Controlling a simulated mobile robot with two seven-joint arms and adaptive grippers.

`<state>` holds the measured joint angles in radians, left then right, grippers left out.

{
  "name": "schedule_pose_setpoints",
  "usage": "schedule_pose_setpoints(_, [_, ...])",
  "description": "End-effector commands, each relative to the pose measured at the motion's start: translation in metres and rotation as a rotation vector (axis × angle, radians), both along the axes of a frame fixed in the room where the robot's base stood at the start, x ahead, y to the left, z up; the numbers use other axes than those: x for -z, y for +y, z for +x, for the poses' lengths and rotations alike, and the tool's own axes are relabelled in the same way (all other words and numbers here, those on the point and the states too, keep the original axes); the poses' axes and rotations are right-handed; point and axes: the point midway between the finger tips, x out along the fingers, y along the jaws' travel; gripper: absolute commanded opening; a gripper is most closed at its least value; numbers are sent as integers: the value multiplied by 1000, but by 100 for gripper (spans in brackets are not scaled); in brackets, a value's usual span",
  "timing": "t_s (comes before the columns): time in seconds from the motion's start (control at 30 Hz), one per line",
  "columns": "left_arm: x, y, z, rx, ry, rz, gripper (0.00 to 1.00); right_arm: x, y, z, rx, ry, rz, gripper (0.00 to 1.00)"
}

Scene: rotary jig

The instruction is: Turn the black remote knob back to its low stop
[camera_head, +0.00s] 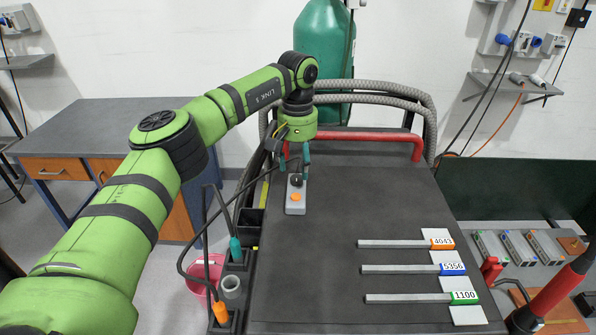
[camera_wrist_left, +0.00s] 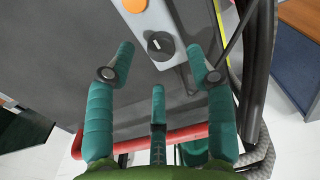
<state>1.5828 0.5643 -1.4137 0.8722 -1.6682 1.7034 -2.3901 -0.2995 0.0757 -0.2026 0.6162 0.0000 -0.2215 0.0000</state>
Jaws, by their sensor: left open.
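The grey remote box (camera_head: 296,203) lies on the dark top near its left edge, with an orange button (camera_head: 296,198) and the black remote knob (camera_head: 297,182). In the left wrist view the knob (camera_wrist_left: 160,46) is round with a short white pointer mark, and part of the orange button (camera_wrist_left: 135,4) shows at the top edge. My left gripper (camera_head: 295,163) points down over the knob end of the box. In the left wrist view its teal fingers (camera_wrist_left: 160,68) are spread, with the knob between and beyond their tips, apart from them. My right gripper is not in view.
Three metal bars with labels 4043 (camera_head: 442,244), 5356 (camera_head: 455,268) and 1100 (camera_head: 465,296) lie at the right. A red rail (camera_head: 370,138) and grey hoses (camera_head: 385,88) run along the back. Black holders (camera_head: 237,262) line the left edge. The middle top is clear.

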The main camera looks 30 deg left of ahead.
Motion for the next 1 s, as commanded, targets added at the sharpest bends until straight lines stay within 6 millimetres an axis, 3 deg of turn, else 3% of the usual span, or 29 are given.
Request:
schedule_pose_setpoints(0.1, [14, 0, -1, -2, 2, 0, 54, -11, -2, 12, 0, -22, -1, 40])
schedule_pose_setpoints(0.3, [31, 0, -1, -1, 0, 1, 54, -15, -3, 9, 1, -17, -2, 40])
schedule_pose_setpoints(0.57, [33, 0, 0, -1, -1, 0, 54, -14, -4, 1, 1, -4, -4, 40])
schedule_pose_setpoints(0.7, [33, 0, 0, -1, -1, 0, 0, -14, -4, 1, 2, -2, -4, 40])
schedule_pose_setpoints(1.0, [33, 0, 0, -11, -1, 0, 0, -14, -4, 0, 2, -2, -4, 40])
